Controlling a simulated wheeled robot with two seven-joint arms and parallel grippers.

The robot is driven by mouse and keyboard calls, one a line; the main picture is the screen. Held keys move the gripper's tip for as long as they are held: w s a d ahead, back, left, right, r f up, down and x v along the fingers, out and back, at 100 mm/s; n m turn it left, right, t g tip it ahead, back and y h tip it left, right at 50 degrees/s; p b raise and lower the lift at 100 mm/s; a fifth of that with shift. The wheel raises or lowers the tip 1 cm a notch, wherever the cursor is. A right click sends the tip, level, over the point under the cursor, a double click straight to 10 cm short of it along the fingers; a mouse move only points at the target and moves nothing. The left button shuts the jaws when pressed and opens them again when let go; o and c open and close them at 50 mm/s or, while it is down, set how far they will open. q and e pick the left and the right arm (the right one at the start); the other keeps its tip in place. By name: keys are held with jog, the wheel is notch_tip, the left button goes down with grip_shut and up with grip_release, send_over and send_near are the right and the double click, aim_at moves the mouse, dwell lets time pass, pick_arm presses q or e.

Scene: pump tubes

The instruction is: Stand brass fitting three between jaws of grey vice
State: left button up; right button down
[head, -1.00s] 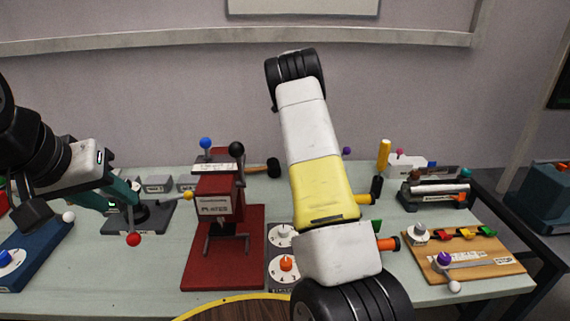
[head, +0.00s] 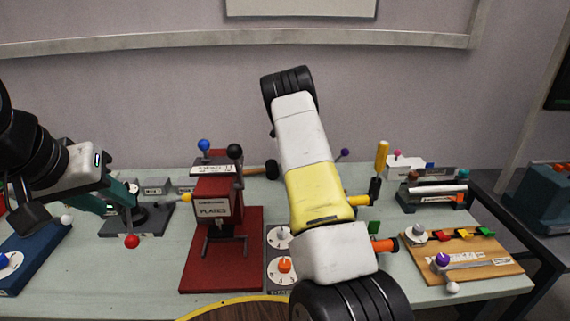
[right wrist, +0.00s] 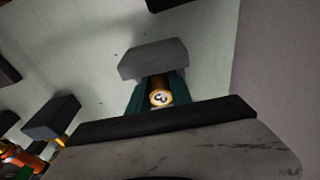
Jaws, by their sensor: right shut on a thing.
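My right gripper (right wrist: 157,94) shows in the right wrist view, its teal fingers shut on a brass fitting (right wrist: 160,98). The fitting's round end faces the camera and bears a pale mark that I cannot read for sure. A grey block (right wrist: 153,60) lies just beyond the fingertips; I cannot tell if it touches the fitting. In the head view my right gripper is hidden behind my right arm. My left gripper (head: 120,196) is at the left, over a dark grey device (head: 155,220) that may be the grey vice. Its finger opening is unclear.
A red press (head: 214,205) on a red base (head: 245,275) stands mid-table. A red ball knob (head: 132,241) is below my left gripper. A dial panel (head: 281,240) is beside the press. A wooden board (head: 490,262) with coloured clips lies at the right.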

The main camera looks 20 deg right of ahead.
jog(key=c, duration=1.2)
grip_release()
jog(key=shift+o, duration=0.2)
jog(key=s+a+r+n+t+y, duration=0.1)
jog(key=s+a+r+n, duration=0.15)
jog(key=r, duration=0.75)
jog(key=s+a+r+n+t+y, duration=0.1)
jog(key=s+a+r, duration=0.15)
jog(key=r, duration=0.85)
jog(key=s+a+r+n+t+y, duration=0.1)
jog(key=s+a+r+n, duration=0.25)
jog(key=s, duration=0.35)
jog(key=s+a+r+n+t, duration=0.1)
jog(key=s+a+r+n, duration=0.25)
jog(key=s, duration=0.45)
jog(key=s+a+r+n+t+y, duration=0.1)
jog(key=s+a+r+n, duration=0.1)
jog(key=s+a+n, duration=0.4)
jog(key=s+a+f+n+t, duration=0.1)
jog(key=s+n, duration=0.4)
jog(key=s, duration=0.8)
notch_tip(320, 180, down, 2)
jog(key=shift+s+a+f+t, duration=0.15)
jog(key=shift+a+t, duration=0.15)
jog(key=shift+a, duration=0.5)
